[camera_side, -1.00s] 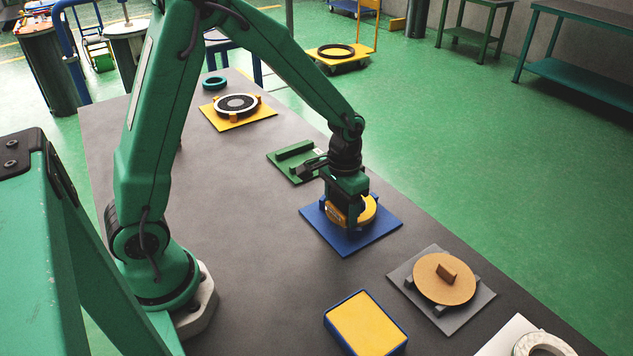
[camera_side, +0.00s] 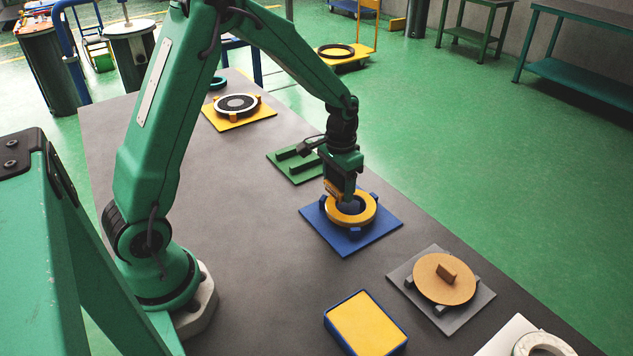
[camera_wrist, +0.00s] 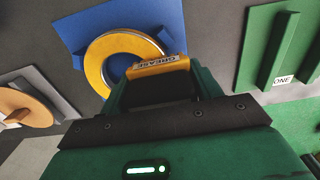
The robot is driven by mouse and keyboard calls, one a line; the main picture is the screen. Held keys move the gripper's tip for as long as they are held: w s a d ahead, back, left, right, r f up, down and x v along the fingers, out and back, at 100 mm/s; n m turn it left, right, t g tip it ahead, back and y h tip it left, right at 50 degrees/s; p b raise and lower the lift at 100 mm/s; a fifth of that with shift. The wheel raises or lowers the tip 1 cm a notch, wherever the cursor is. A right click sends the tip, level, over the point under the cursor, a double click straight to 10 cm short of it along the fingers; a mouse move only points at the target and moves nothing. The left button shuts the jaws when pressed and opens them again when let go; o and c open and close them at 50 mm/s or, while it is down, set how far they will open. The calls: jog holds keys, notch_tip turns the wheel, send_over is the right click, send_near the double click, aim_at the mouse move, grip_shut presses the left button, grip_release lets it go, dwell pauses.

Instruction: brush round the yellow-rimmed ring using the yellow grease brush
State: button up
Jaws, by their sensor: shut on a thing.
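The yellow-rimmed ring (camera_side: 364,213) lies flat on a blue plate (camera_side: 342,241) with blue blocks around it. In the wrist view the yellow ring (camera_wrist: 93,67) shows at upper left on the blue plate (camera_wrist: 72,31). My gripper (camera_side: 337,192) points down over the ring's far left side. It is shut on the yellow grease brush (camera_side: 331,186), whose lettered edge (camera_wrist: 160,66) shows in the wrist view. The brush overlaps the ring in both views. The brush's lower end is hidden, so I cannot tell whether it touches the ring.
A green plate with rails (camera_side: 294,164) lies just behind. A tan disc (camera_side: 432,276) on a grey plate and a yellow-topped blue box (camera_side: 366,322) are in front. A yellow plate with a dark ring (camera_side: 238,122) is at the back. Grey table left of the blue plate is bare.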

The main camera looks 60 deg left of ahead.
aim_at(368, 199)
jog(key=shift+w+d, duration=0.25)
jog(key=shift+w, duration=0.95)
jog(key=shift+w+d, duration=0.75)
jog(key=shift+w, duration=0.1)
jog(key=shift+w+d, duration=0.3)
jog(key=shift+d, duration=0.35)
jog(key=shift+w+d, duration=0.1)
jog(key=shift+d, duration=1)
notch_tip(368, 199, up, 8)
